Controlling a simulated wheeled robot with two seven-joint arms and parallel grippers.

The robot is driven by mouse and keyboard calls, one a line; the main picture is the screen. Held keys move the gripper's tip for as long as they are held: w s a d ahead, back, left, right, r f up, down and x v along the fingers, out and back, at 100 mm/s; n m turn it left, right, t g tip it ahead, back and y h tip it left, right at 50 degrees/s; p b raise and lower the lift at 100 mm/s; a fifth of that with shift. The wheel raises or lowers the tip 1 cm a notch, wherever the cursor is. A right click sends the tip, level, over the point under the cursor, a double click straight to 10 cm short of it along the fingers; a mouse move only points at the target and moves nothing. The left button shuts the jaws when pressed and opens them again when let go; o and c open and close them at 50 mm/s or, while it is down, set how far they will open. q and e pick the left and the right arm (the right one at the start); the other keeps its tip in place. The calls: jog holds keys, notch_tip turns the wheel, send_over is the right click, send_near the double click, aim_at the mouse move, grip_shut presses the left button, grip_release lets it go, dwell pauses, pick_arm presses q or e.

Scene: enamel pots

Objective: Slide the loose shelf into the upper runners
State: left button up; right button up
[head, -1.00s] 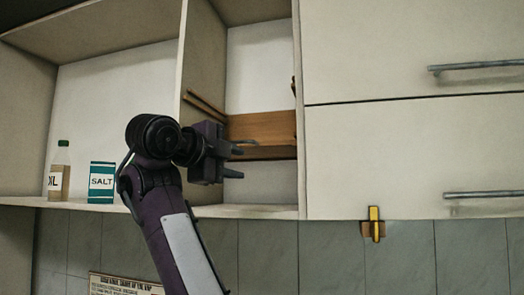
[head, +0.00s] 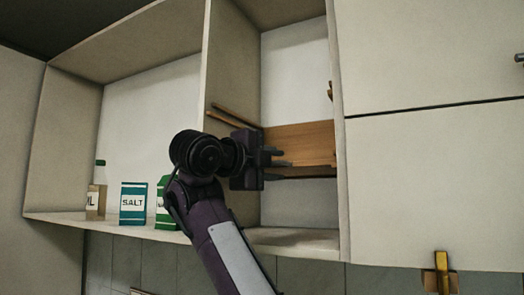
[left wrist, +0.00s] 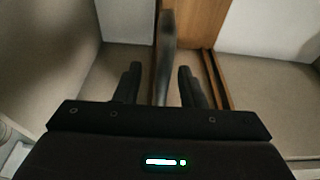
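The loose shelf (head: 302,142) is a brown wooden board in the narrow open compartment, lower than the upper runners. The upper runners show as thin brown strips (head: 236,118) on the left wall, with a short piece (head: 331,91) on the right. My left gripper (head: 279,157) is at the shelf's front, covering part of its left end. In the left wrist view its two fingers (left wrist: 159,68) are apart, with a blurred grey edge (left wrist: 166,45) between them, seemingly the shelf's front. Gaps show on both sides of that edge. My right gripper is not in view.
A salt box (head: 133,204), an oil bottle (head: 97,196) and a partly hidden green box (head: 161,203) stand in the left compartment. An upright divider (head: 210,70) separates the compartments. Closed cabinet fronts (head: 430,180) are at right. The compartment floor (head: 290,240) is clear.

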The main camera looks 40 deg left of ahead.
pick_arm(q)
jog(key=shift+w+p, duration=0.3)
jog(key=shift+w, duration=0.7)
jog(key=shift+s, duration=0.15)
jog(key=shift+c, duration=0.5)
grip_shut()
jog(key=c, duration=0.6)
grip_release()
jog(key=shift+f, duration=0.1)
jog(key=shift+f, duration=0.1)
grip_shut()
